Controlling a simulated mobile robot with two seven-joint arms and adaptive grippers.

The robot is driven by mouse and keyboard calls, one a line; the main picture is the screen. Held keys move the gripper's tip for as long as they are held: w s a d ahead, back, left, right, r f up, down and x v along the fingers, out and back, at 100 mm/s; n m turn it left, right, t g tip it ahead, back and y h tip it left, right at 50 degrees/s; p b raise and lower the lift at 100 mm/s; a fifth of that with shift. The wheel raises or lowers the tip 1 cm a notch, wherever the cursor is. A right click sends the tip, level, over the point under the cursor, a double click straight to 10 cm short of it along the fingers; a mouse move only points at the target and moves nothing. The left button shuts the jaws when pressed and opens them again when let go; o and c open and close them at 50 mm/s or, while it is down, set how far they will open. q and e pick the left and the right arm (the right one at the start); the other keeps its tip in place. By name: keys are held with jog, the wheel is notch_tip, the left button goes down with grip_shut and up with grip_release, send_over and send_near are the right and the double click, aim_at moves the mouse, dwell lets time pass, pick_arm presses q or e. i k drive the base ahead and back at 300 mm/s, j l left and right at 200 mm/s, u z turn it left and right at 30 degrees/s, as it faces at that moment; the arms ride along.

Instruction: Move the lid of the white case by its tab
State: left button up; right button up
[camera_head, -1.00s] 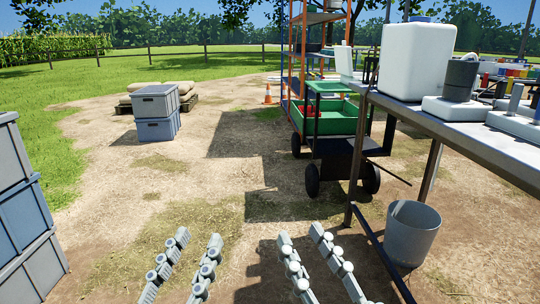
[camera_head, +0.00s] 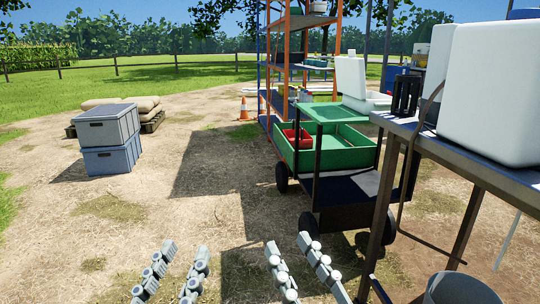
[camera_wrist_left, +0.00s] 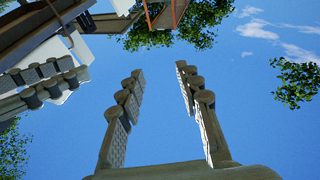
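A white case (camera_head: 367,103) stands behind the green cart, to the right of the orange shelf. Its lid (camera_head: 350,77) appears raised upright; I cannot make out the tab. My left gripper (camera_head: 185,250) is open and empty, low in front over bare ground. It also shows open against the sky in the left wrist view (camera_wrist_left: 160,70). My right gripper (camera_head: 288,244) is open and empty beside it. Both are well apart from the case.
A green cart (camera_head: 345,150) with a red bin (camera_head: 297,138) stands ahead. A metal table (camera_head: 470,165) bearing a large white container (camera_head: 490,90) is close on the right, above a grey bucket (camera_head: 460,290). Stacked grey crates (camera_head: 110,158) stand left. Ground between crates and cart is clear.

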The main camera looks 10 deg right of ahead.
aim_at(350, 71)
jog(key=i+z, duration=0.3)
jog(key=i, duration=0.15)
jog(key=i+j+z, duration=0.25)
jog(key=i, duration=0.2)
jog(key=i+j+z, duration=0.1)
jog(key=i+z, duration=0.2)
jog(key=i, duration=0.15)
